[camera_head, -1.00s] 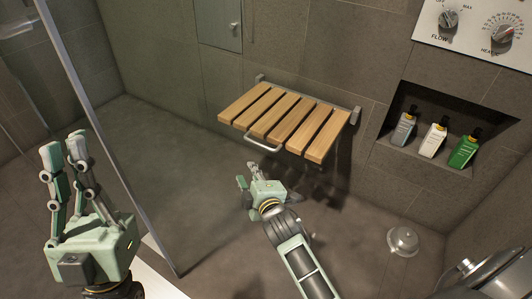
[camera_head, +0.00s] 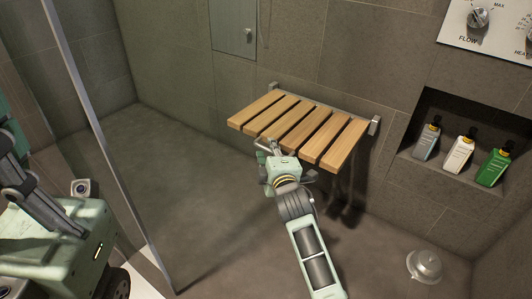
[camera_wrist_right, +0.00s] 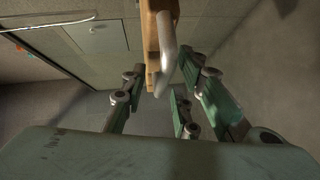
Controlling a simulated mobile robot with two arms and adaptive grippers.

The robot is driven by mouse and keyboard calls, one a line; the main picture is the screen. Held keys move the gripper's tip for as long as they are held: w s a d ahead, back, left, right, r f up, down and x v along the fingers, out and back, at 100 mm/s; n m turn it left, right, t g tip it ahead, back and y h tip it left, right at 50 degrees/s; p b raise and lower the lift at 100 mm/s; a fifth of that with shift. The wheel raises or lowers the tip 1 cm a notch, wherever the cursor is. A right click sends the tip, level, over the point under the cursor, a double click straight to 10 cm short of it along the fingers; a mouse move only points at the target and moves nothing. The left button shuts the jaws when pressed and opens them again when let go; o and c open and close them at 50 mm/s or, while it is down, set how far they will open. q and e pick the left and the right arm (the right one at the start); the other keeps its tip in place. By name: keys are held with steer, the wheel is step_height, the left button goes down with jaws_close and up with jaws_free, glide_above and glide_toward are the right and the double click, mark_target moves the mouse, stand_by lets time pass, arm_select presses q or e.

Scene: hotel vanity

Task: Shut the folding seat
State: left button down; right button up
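The folding seat (camera_head: 300,127), with light wooden slats in a grey frame, is folded down, flat out from the shower wall. A metal handle bar on its front edge is mostly hidden by my right gripper (camera_head: 272,152) in the head view. In the right wrist view the pale handle (camera_wrist_right: 170,52) and the wooden seat edge (camera_wrist_right: 151,42) are ahead of my right gripper (camera_wrist_right: 165,88). Its fingers are spread either side of the handle, with gaps between.
A glass panel edge (camera_head: 108,150) stands between my left gripper and the seat. A wall niche (camera_head: 425,165) at right holds several bottles. A round metal fitting (camera_head: 424,265) lies on the floor at lower right. The floor left of the seat is clear.

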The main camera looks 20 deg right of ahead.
steer(key=shift+w, duration=0.15)
jaws_close()
steer(key=shift+r, duration=0.15)
stand_by(0.4)
